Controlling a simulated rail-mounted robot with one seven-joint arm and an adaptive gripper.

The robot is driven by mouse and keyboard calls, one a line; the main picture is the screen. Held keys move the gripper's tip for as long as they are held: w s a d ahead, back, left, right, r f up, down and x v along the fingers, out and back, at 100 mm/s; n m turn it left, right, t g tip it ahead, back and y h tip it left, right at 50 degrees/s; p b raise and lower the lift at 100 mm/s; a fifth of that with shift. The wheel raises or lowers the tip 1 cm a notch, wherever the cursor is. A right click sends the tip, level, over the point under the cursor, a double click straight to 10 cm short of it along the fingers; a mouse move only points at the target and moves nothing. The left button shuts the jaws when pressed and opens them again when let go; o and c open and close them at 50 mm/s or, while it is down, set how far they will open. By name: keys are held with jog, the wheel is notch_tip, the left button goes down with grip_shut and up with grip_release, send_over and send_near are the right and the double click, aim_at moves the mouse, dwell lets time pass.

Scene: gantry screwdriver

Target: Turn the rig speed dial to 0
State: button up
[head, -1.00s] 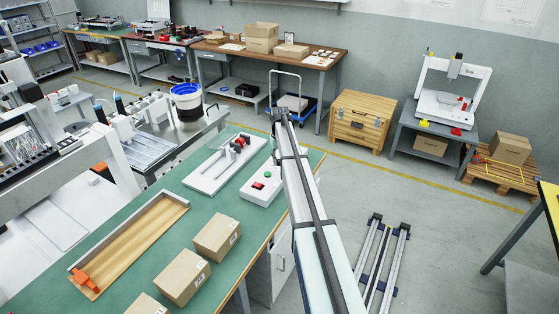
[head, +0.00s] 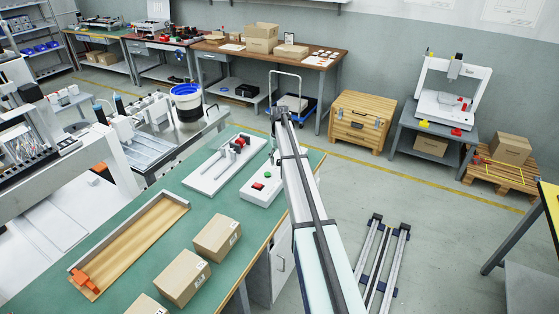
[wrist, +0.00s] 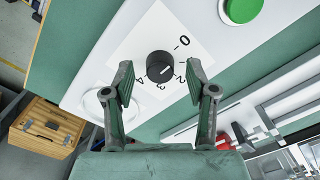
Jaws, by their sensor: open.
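The rig speed dial (wrist: 160,66) is a round black knob on a white scale plate, seen from above in the wrist view. The digits 0, 2, 3 and 4 are readable around it; the 1 is not visible. Its small white pointer mark faces the lower right, seemingly toward 2 or between 2 and 3. My gripper (wrist: 158,68) is open, with one finger on each side of the dial and visible gaps between fingers and knob. In the head view the white control box (head: 250,198) sits on the green bench; my arm hides the dial there.
A green button (wrist: 242,8) is on the same box, above right of the dial in the wrist view. A white plate with red parts (head: 222,165) lies left of the box. Cardboard boxes (head: 218,236) and a wooden tray (head: 135,245) stand on the bench's near part.

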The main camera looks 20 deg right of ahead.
aim_at(279, 161)
notch_tip(279, 161, up, 11)
jog(key=shift+r, duration=0.2)
dwell(0.6)
